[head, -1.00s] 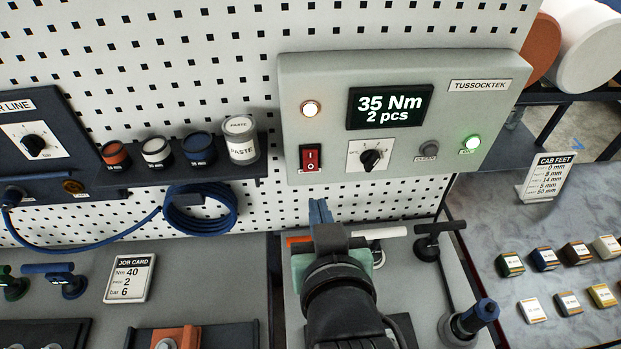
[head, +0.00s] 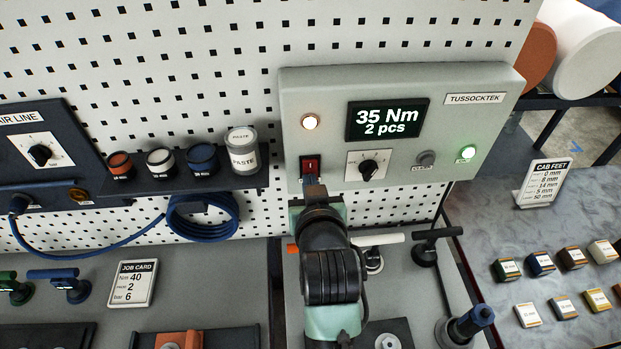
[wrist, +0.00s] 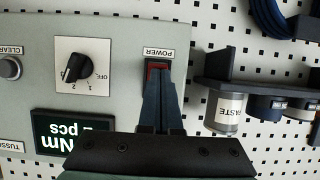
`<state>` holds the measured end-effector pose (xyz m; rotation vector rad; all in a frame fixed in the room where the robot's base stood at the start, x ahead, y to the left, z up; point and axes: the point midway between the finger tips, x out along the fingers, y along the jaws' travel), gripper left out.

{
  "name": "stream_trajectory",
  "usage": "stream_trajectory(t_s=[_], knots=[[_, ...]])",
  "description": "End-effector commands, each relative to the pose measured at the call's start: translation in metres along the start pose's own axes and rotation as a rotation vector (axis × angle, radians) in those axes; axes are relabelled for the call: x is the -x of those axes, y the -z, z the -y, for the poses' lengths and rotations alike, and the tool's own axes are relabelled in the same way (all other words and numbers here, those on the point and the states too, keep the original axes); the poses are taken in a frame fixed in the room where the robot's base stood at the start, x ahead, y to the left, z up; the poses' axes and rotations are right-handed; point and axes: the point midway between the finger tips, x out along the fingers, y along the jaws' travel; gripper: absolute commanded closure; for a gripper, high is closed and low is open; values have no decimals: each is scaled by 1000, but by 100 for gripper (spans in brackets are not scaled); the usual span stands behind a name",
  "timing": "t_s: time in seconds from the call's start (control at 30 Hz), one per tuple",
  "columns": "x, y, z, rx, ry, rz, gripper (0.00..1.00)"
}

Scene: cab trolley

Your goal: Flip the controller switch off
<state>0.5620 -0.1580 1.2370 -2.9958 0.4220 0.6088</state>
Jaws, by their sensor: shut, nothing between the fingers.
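The controller (head: 290,110) is a pale grey box on the pegboard. Its screen (head: 387,119) is lit and reads 35 Nm, 2 pcs. The red power switch (head: 310,165) is at its lower left, in a black frame. In the wrist view the switch (wrist: 157,66) shows under the POWER label, partly covered by my fingertips. My gripper (head: 312,183) is shut and empty, its blue fingers pointing at the switch. In the wrist view my gripper (wrist: 160,82) lies over the switch; I cannot tell whether it touches.
A rotary knob (head: 368,170), a grey CLEAR button (head: 426,158) and a lit green lamp (head: 467,153) are right of the switch. A lit warm lamp (head: 310,122) is above it. A shelf with a paste jar (head: 242,151) and small pots stands to the left.

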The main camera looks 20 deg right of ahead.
Motion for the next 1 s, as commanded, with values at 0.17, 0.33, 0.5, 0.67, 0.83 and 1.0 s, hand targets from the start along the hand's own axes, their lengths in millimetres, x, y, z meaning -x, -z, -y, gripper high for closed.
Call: stream_trajectory(t_s=[0.17, 0.33, 0.5, 0.67, 0.83, 1.0], knots=[[-1, 0, 0, 0, 0, 0, 100], [-1, 0, 0, 0, 0, 0, 100], [-6, -6, 0, 0, 0, -26, 100], [-6, -2, 0, 0, 0, -57, 100], [-6, -1, 0, 0, 0, -57, 100], [-3, 6, 0, 0, 0, -59, 100]])
